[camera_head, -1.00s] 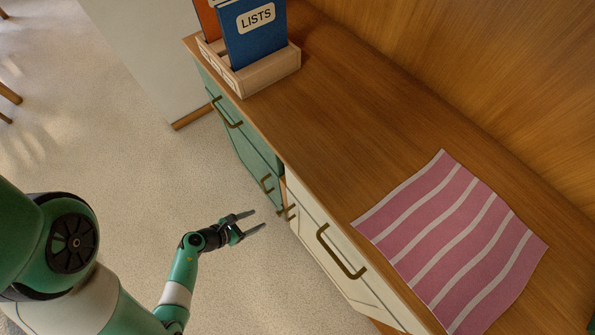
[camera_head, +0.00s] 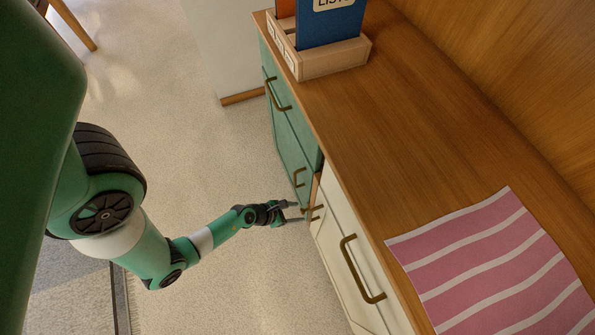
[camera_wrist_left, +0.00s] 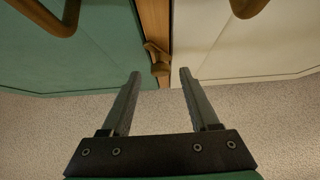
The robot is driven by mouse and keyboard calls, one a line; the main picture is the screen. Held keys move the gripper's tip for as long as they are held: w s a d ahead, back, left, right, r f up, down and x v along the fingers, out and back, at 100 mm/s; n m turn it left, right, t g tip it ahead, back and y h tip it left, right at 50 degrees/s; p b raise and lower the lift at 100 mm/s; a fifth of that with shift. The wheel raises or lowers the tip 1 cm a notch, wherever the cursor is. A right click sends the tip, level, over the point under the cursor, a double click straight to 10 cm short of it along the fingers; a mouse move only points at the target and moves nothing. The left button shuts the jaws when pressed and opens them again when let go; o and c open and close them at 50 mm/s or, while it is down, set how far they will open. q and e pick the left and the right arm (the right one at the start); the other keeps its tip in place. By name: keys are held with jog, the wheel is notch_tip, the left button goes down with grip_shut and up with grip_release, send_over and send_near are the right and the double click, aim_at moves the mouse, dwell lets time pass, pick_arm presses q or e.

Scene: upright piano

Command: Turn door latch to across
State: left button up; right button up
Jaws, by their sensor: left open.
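The door latch (camera_wrist_left: 158,58) is a small brass piece on the wooden strip between the green door (camera_wrist_left: 105,65) and the cream door (camera_wrist_left: 225,55). In the left wrist view it runs mostly along the strip, slightly slanted. My left gripper (camera_wrist_left: 160,74) is open, with one finger on each side of the strip in that view and the latch ahead between the fingertips. I cannot tell whether they touch anything. In the head view my left gripper (camera_head: 296,212) is at the cabinet front, and the latch is small and partly hidden there. My right gripper is not in view.
Brass handles stick out from the green door (camera_head: 299,178) and the cream front (camera_head: 358,270) near the gripper. The wooden top (camera_head: 400,130) carries a book holder (camera_head: 335,58) and a pink striped cloth (camera_head: 490,262). Open floor (camera_head: 200,150) lies left of the cabinet.

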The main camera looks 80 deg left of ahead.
pick_arm(q)
jog(key=shift+w+f, duration=0.4)
jog(key=shift+w, duration=0.05)
grip_shut()
